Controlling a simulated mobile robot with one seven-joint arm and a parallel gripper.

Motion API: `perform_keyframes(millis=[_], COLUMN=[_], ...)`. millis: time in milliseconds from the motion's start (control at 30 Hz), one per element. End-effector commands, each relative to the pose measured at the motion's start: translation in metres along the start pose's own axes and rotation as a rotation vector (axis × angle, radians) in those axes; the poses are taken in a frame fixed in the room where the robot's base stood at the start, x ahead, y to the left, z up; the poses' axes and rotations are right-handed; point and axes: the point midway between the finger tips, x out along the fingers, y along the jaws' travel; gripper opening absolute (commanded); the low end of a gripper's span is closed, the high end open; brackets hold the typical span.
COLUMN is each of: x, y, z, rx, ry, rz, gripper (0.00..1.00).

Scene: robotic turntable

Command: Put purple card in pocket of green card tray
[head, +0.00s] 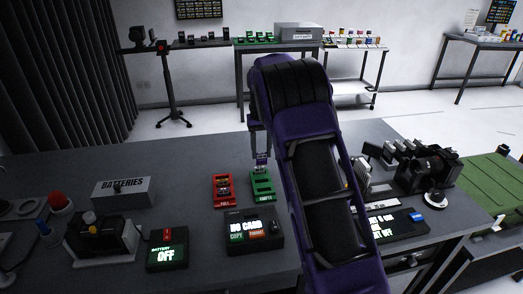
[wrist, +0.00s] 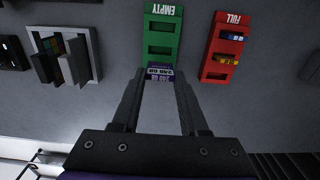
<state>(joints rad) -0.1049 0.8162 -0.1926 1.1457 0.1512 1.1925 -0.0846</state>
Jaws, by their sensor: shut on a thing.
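The purple card (head: 262,160) is held upright between my gripper's fingertips. In the wrist view the card (wrist: 159,76) shows its printed label at the fingertips. My gripper (head: 261,149) is shut on the card, at the far end of the green card tray (head: 263,187). In the wrist view my gripper (wrist: 160,84) points at the green tray (wrist: 176,40), labelled EMPTY, and the card overlaps its near end. Two dark pockets there look empty; the card hides the tray's end. I cannot tell whether the card touches the tray.
A red tray (head: 223,190) labelled FULL stands just left of the green one and holds cards. A box reading NO CARD (head: 253,230) stands in front. A batteries box (head: 124,191) is left, a camera (head: 428,169) right. My arm covers the middle right.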

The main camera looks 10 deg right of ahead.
Motion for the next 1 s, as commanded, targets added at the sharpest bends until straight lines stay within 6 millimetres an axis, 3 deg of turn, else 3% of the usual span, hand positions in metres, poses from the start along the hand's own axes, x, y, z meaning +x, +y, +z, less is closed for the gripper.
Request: perform_keyframes(millis=[600, 1000], x=[0.051, 0.057], y=[0.001, 0.0], z=[0.0, 0.0], rx=[0.001, 0.0], ry=[-0.002, -0.001], rz=[0.0, 0.0], gripper=[0.0, 0.0])
